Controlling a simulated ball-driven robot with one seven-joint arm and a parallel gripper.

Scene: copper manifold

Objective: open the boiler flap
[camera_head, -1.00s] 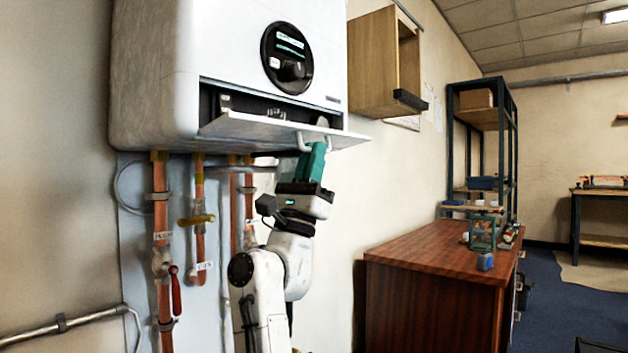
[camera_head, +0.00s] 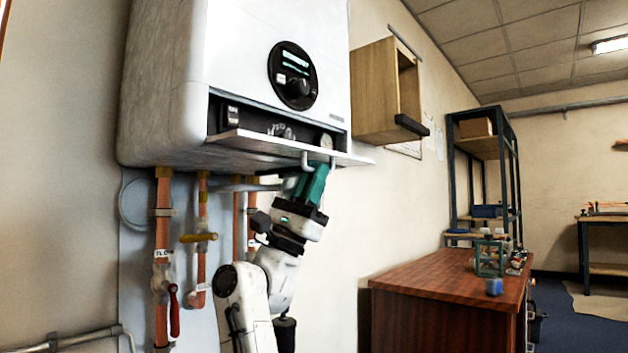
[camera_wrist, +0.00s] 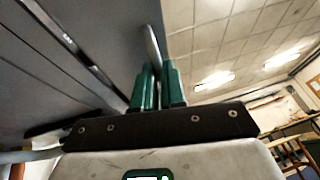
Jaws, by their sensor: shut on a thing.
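The white boiler (camera_head: 235,60) hangs on the wall with its flap (camera_head: 270,145) folded down, its front edge standing out from the boiler body. The flap looks close to level, and the dark compartment behind it is exposed. A pale handle (camera_head: 305,160) sits on the underside of the flap. My gripper (camera_head: 316,172) is below the flap with its green fingers shut on this handle. In the wrist view the fingers (camera_wrist: 157,85) are close together around the handle bar (camera_wrist: 152,45), beside the grey flap surface (camera_wrist: 90,40). The fingertips partly hide the handle.
Copper pipes (camera_head: 162,255) with a yellow valve lever (camera_head: 198,237) and a red lever (camera_head: 174,310) run below the boiler, left of my arm. A wooden wall cabinet (camera_head: 375,90) hangs to the right. A wooden workbench (camera_head: 440,285) stands at lower right.

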